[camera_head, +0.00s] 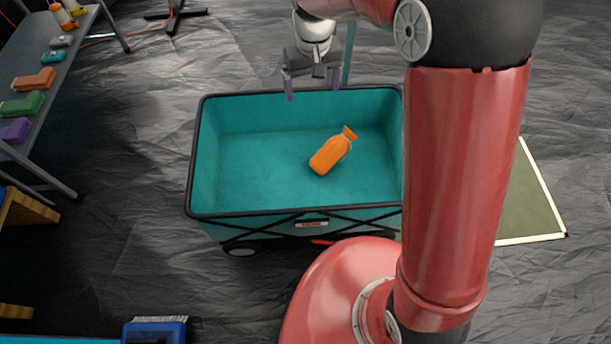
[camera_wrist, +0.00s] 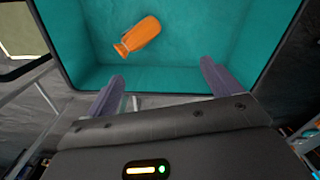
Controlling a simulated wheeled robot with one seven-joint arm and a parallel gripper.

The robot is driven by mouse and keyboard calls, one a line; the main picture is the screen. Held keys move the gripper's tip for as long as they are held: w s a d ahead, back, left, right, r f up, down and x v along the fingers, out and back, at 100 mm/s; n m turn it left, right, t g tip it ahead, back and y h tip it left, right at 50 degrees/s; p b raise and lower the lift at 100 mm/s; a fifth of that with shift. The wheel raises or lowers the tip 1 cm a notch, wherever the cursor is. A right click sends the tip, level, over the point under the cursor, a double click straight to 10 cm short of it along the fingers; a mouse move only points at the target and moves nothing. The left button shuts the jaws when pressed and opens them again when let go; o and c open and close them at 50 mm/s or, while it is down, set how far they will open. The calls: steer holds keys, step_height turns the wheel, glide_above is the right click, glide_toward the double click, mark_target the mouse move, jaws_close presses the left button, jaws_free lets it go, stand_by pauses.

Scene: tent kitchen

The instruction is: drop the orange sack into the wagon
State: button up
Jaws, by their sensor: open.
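The orange sack (camera_head: 331,153) lies on its side on the floor of the teal wagon (camera_head: 250,170), right of the middle, with its narrow neck toward the upper right in the head view. It also shows in the wrist view (camera_wrist: 142,36), apart from the fingers. My gripper (camera_head: 313,92) is open and empty at the wagon's far rim, with its purple fingers pointing down. In the wrist view my gripper (camera_wrist: 162,82) has its fingers spread wide with nothing between them. My arm hides the wagon's right end in the head view.
A grey table (camera_head: 55,75) at the left holds several items, among them a green one (camera_head: 28,104) and a purple one (camera_head: 15,131). A blue brush-like object (camera_head: 155,330) is at the bottom left. An olive mat (camera_head: 523,200) lies right of the wagon. Grey floor left of the wagon is clear.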

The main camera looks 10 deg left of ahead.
step_height(320, 180, up, 8)
stand_by(0.5)
steer(key=shift+f, duration=0.1)
